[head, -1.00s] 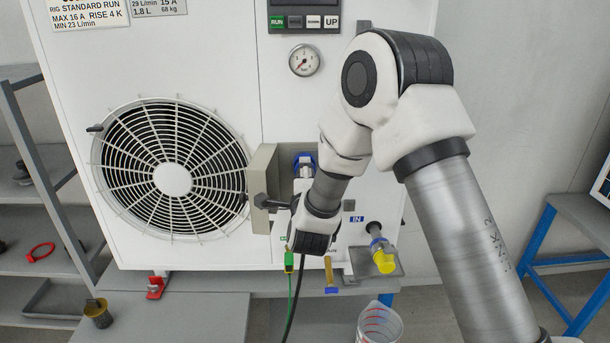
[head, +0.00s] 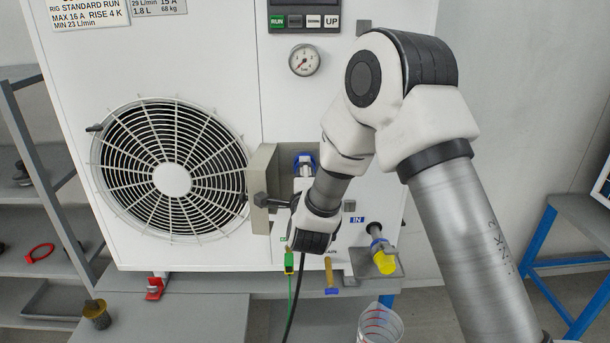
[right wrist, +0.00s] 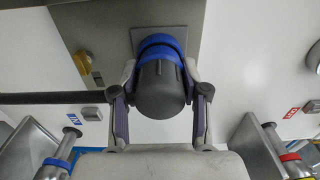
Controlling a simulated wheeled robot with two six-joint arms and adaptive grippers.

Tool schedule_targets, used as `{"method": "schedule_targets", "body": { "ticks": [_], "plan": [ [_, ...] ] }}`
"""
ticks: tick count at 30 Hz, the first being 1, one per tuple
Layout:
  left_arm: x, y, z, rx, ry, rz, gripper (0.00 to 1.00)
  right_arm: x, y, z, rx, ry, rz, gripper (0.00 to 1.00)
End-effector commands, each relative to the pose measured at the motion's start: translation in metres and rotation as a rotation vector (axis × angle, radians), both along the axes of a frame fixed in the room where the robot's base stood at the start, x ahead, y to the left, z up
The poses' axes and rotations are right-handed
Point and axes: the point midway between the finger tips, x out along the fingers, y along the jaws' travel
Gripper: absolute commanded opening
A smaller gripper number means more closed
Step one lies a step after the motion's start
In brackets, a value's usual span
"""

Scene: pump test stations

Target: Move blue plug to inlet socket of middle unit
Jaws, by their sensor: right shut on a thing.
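The blue plug (right wrist: 160,88) is a dark grey ribbed body with a blue collar, in the middle of the right wrist view. My right gripper (right wrist: 160,76) is shut around it, one finger on each side. The collar is against or very close to a square grey plate; I cannot tell whether it is seated. In the head view the right gripper and plug are mostly hidden by my wrist. The inlet stub (head: 376,238) has a blue ring and a yellow end, below and right of the blue IN label (head: 357,219). My left gripper is not in view.
A white unit with a fan grille (head: 172,180) and a gauge (head: 304,60) fills the middle. A grey box (head: 262,165) juts out beside my wrist. A clear jug (head: 380,325) stands below the inlet.

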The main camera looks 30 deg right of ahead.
Motion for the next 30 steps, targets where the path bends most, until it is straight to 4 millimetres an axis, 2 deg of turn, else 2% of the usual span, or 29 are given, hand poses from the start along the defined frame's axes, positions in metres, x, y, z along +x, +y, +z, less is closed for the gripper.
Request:
{"method": "schedule_targets", "body": {
  "ticks": [11,12,13,14,25,30],
  "plan": [
    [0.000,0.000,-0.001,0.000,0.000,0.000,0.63,0.007,-0.004,0.000,-0.001,0.001,0.001,0.00],
    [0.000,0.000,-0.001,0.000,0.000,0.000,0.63,0.006,-0.004,0.000,-0.001,0.001,0.001,0.59],
    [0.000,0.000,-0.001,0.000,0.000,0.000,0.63,0.006,-0.004,0.000,-0.001,0.001,0.001,0.70],
    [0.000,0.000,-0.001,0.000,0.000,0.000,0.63,0.006,-0.004,0.000,-0.001,0.001,0.001,0.74],
    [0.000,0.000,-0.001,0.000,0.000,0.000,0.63,0.003,-0.001,0.000,0.001,0.001,0.001,0.74],
    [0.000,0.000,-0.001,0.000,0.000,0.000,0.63,-0.019,0.013,0.000,-0.002,0.002,0.003,0.74]
  ]
}}
